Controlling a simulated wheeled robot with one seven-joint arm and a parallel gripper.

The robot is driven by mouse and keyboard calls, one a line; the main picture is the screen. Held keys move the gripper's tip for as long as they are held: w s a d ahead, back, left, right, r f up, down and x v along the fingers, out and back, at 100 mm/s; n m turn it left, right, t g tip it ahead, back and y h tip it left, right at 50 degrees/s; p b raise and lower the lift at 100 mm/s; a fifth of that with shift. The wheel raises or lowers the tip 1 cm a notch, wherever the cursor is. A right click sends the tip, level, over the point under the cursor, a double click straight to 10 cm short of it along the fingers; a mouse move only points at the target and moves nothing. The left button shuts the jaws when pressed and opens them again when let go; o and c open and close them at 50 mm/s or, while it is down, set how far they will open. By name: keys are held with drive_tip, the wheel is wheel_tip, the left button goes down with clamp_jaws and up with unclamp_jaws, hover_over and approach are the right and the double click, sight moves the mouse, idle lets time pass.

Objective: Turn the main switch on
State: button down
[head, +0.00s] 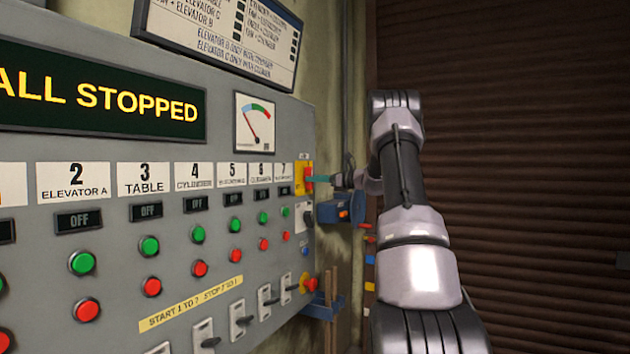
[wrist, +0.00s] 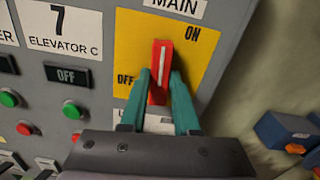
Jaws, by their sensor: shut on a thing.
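The main switch is a red handle (wrist: 160,60) with a white stripe on a yellow plate (wrist: 205,58), marked ON at the upper right and OFF at the left. The handle stands about upright in the wrist view, its top end beside and a little below ON.
The grey control panel (head: 120,215) has several green and red buttons and OFF displays. Its large display (head: 110,100) reads ALL STOPPED. A blue box (head: 335,212) is mounted just right of the panel, below my gripper. Elevator C's label (wrist: 65,30) is left of the switch.

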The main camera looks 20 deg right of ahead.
drive_tip(key=shift+f+m, duration=0.1)
drive_tip(key=shift+m, duration=0.5)
drive_tip(key=c, duration=0.6)
unclamp_jaws()
drive_tip(key=shift+c, duration=0.2)
drive_tip(key=v, duration=1.1)
